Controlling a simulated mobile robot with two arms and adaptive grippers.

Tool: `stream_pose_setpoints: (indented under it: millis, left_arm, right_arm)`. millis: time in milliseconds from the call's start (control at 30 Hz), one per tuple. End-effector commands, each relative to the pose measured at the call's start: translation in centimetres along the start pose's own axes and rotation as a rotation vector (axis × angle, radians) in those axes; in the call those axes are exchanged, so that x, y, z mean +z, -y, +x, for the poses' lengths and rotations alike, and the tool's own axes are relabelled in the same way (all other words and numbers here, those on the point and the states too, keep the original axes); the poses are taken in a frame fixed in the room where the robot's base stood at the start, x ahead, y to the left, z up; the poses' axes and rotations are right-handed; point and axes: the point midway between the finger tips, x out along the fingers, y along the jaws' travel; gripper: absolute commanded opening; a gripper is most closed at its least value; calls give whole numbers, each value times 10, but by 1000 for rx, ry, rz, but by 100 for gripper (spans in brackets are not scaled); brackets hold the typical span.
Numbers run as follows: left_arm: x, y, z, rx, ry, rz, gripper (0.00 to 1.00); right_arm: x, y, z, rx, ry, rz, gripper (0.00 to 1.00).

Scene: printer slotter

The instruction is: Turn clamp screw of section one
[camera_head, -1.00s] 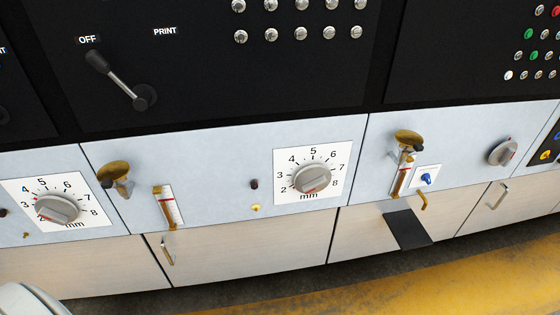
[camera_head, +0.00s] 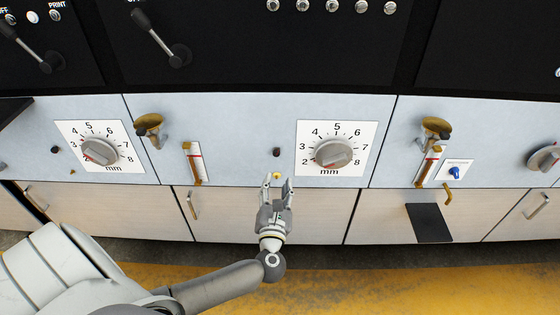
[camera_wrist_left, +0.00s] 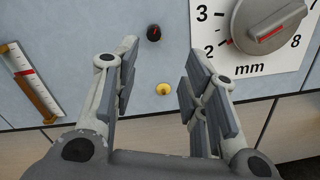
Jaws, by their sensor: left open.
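My left gripper (camera_head: 277,182) is open and empty, in front of the panel section with the middle mm dial (camera_head: 333,154). In the left wrist view its two fingers (camera_wrist_left: 158,62) are spread. A small brass knob (camera_wrist_left: 163,89) shows between them, with a small black knob (camera_wrist_left: 154,33) above it. In the head view the brass knob (camera_head: 277,175) sits just beyond the fingertips and the black knob (camera_head: 276,152) is above them. I cannot tell contact. No label marks which part is the clamp screw or section one. My right gripper is out of view.
A brass wing knob (camera_head: 149,125) and a gauge (camera_head: 194,163) are left of the gripper. Another dial (camera_head: 99,152) is farther left. A dark ledge (camera_head: 428,223) projects at right. Pale cabinet doors (camera_head: 310,217) lie below the panel; the yellow floor (camera_head: 420,280) looks clear.

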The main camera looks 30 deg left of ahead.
Motion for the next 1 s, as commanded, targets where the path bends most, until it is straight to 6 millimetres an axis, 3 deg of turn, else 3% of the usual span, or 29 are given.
stream_pose_setpoints:
  millis: [233,700,1000]
  left_arm:
    - [6,-8,8,31,-37,-133,40]
    - [3,-10,88,30,-36,-126,40]
    - [1,-10,107,28,-38,-127,40]
  right_arm:
    - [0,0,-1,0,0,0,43]
    - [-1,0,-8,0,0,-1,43]
    - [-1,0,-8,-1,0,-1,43]
